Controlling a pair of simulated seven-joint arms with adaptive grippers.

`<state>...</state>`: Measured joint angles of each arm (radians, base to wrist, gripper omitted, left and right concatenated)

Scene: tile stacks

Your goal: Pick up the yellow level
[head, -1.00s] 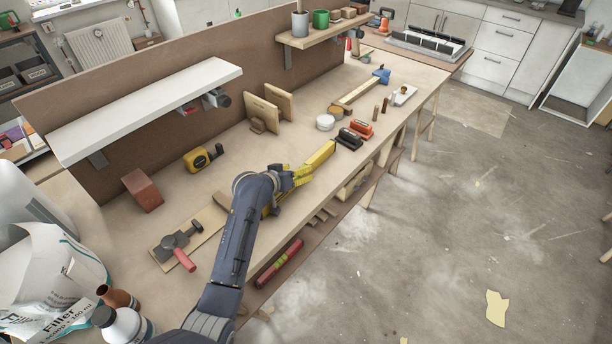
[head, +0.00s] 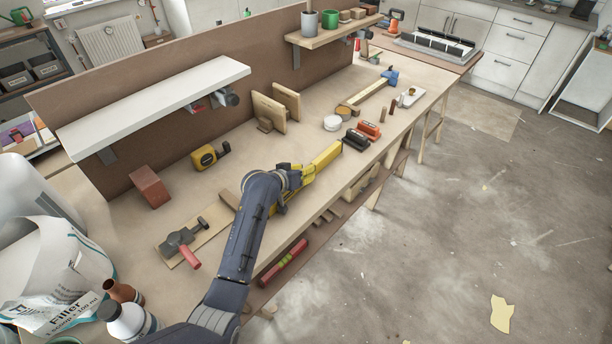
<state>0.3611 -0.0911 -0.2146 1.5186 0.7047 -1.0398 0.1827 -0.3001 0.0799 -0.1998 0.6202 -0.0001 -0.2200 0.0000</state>
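The yellow level (head: 325,156) lies on the workbench near its front edge, running from lower left to upper right. Its far end is in plain sight; its middle is hidden by my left gripper, and a bit of its near end shows below. My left gripper (head: 300,177) is at the middle of the level, with its fingers down at it. The fingers blend with the yellow, so I cannot tell whether they are closed on it. The level appears to rest on the bench. My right gripper is not in view.
Black (head: 356,139) and orange (head: 369,130) blocks lie just beyond the level's far end, with a white round tin (head: 332,123) beside them. A tape measure (head: 208,156), a brick-red block (head: 150,187) and a red-handled tool (head: 186,246) lie left. A white shelf (head: 160,105) overhangs the back.

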